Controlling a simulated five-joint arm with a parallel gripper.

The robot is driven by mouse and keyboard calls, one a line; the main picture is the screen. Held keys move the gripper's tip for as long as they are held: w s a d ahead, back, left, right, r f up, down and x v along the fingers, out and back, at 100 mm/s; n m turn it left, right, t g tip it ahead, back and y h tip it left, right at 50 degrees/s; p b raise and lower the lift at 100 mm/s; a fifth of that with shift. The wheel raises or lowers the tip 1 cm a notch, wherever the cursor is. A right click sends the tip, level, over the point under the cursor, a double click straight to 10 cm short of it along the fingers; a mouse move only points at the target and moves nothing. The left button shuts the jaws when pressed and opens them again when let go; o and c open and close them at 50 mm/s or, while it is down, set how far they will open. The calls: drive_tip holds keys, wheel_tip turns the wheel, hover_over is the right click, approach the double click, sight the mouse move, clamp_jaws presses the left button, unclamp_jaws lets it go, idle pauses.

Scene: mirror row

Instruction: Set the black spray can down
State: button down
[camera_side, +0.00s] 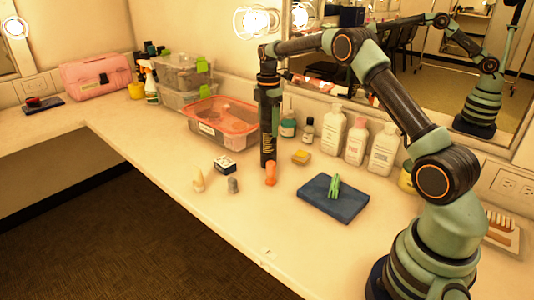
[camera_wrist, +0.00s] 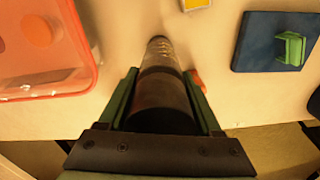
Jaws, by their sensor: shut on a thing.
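The black spray can (camera_side: 268,142) stands upright in the side view, its lower end at or just above the counter; I cannot tell whether it touches. My gripper (camera_side: 269,98) points down and is shut on the can's upper part. In the wrist view the can (camera_wrist: 162,62) runs away from the camera between the two green fingers of my gripper (camera_wrist: 162,78). The fingers hide part of the can's sides.
An orange-rimmed clear bin (camera_side: 222,125) stands close left of the can. An orange item (camera_side: 271,174) lies just in front. A yellow block (camera_side: 301,157), white bottles (camera_side: 356,143) and a blue pad (camera_side: 333,198) are to the right. A mirror (camera_side: 430,75) stands behind.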

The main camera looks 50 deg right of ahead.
drive_tip(key=shift+w+d, duration=0.25)
drive_tip(key=shift+w, duration=0.55)
drive_tip(key=shift+w+d, duration=0.25)
drive_tip(key=shift+w, duration=0.5)
unclamp_jaws()
